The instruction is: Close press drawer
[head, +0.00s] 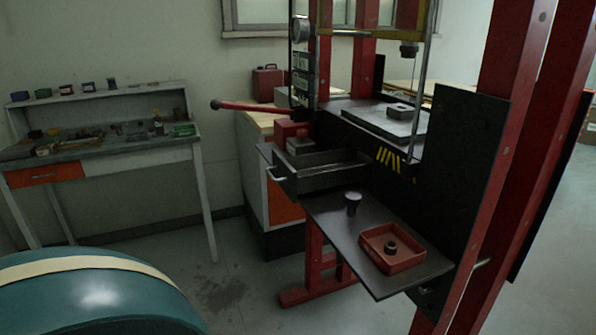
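The press (465,140) has a red frame and dark side plates and stands at the right. Its dark drawer (330,180) is pulled out toward the left, under the level of the press bed (387,122). The drawer's open top shows, and the inside that I can see looks empty. A light metal handle (276,175) is on its front panel. Neither of my grippers is in view.
Below the drawer, a dark shelf (330,212) holds a red tray (378,262) and a small dark knob-like part (352,203). A red lever (250,106) sticks out left above the drawer. A workbench (110,150) stands left. A teal rounded object (90,300) fills the lower left.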

